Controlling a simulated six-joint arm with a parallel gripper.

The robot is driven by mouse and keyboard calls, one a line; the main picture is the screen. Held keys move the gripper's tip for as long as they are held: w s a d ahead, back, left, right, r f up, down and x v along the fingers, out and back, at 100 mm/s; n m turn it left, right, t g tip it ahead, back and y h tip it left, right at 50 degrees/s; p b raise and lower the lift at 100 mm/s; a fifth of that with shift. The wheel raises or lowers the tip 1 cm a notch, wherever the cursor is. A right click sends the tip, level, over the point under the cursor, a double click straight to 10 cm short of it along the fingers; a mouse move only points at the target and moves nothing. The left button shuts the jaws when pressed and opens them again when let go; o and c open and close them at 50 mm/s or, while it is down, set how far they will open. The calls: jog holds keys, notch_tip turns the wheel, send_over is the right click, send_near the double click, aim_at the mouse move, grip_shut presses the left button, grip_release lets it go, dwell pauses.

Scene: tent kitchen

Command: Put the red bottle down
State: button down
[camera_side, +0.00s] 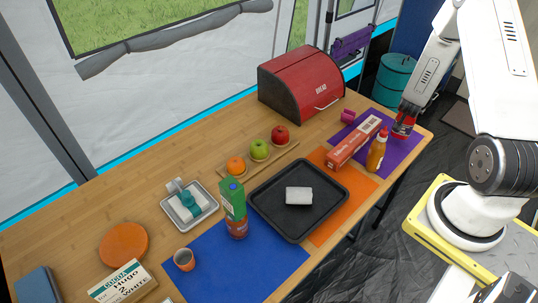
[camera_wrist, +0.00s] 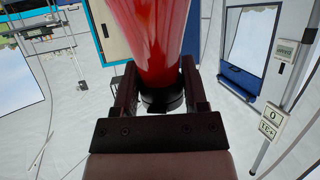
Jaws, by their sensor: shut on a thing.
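My gripper (camera_wrist: 160,90) is shut on the red bottle (camera_wrist: 155,35), which stretches up out of the top of the wrist view, with a dark round end between the fingers. In the side view my gripper (camera_side: 407,114) points down at the right end of the table. Only a small red part of the bottle (camera_side: 403,129) shows there, by the right part of the purple mat (camera_side: 400,146). I cannot tell whether the bottle touches the mat or hangs just above it.
A pink cup (camera_side: 347,116) is at the mat's back. A black tray (camera_side: 262,205) holds a white block (camera_side: 299,196). The table edge is close on the right.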

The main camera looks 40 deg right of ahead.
jog(key=shift+f, duration=1.55)
jog(key=shift+c, duration=0.6)
grip_release()
jog(key=shift+a+r, duration=0.15)
jog(key=shift+r, duration=0.05)
notch_tip(320, 180, up, 8)
jog(key=a, duration=0.2)
jog(key=shift+s+a, duration=0.25)
jog(key=shift+s, duration=0.1)
